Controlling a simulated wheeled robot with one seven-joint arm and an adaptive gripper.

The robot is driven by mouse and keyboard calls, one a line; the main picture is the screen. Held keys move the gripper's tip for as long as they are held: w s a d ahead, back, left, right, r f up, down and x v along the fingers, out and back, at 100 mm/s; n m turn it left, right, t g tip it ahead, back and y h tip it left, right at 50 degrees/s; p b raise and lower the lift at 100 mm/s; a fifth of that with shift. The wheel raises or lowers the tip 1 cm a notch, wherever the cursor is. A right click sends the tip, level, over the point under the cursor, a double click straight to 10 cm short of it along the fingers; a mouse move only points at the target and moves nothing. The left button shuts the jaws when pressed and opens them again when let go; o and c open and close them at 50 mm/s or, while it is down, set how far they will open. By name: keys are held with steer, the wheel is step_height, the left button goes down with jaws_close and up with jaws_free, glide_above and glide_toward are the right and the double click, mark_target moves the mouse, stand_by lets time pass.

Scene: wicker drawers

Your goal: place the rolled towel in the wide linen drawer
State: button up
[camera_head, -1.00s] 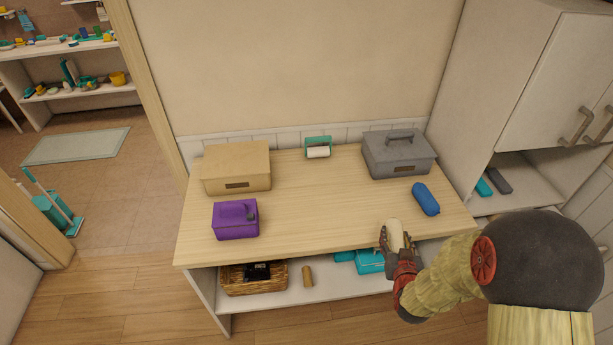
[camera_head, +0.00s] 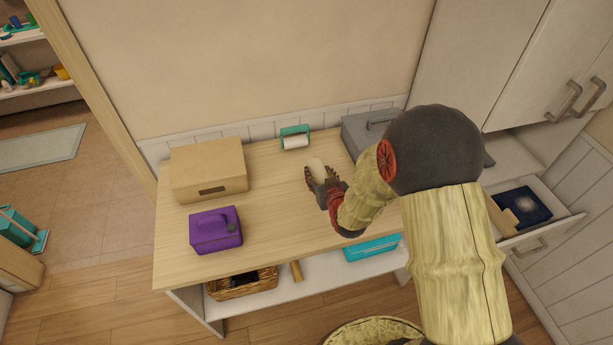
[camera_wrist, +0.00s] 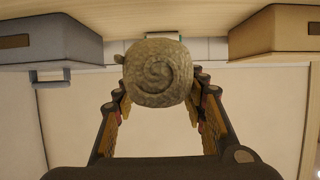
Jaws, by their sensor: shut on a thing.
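My gripper (camera_head: 322,180) is shut on the rolled towel (camera_head: 316,164), a pale roll held above the middle of the wooden counter. In the wrist view the towel (camera_wrist: 158,72) shows its spiral end between the two fingers (camera_wrist: 160,98). An open drawer (camera_head: 549,229) juts from the cabinet at the right of the head view, well to the right of my gripper. It holds a dark blue folded thing (camera_head: 525,207) and a tan piece at its left. My arm hides part of its left side. I cannot tell from any label whether it is the wide linen drawer.
On the counter (camera_head: 270,215) stand a tan box (camera_head: 207,168), a purple box (camera_head: 215,230), a teal holder with a white roll (camera_head: 295,137) and a grey box (camera_head: 358,132), partly behind my arm. The shelf below holds a wicker basket (camera_head: 240,283) and a teal box (camera_head: 372,247).

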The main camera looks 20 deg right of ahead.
mark_target(316, 169)
steer(key=x, duration=0.4)
steer(key=shift+w+f, duration=0.15)
steer(key=shift+f, duration=0.1)
steer(key=w+f, duration=0.2)
steer(key=f, duration=0.1)
steer(key=w+f+b, duration=0.1)
steer(key=w+f, duration=0.1)
steer(key=w, duration=0.1)
steer(key=shift+d+f+b, duration=0.1)
steer(key=shift+f+b, duration=0.2)
steer(key=shift+f, duration=0.05)
steer(key=shift+w+f+b, duration=0.15)
steer(key=shift+f+b, duration=0.2)
steer(key=shift+f, duration=1.25)
steer(key=shift+f, duration=0.1)
steer(key=o, duration=0.7)
steer(key=shift+f, duration=0.1)
steer(key=o, duration=0.4)
steer(key=shift+o, duration=0.4)
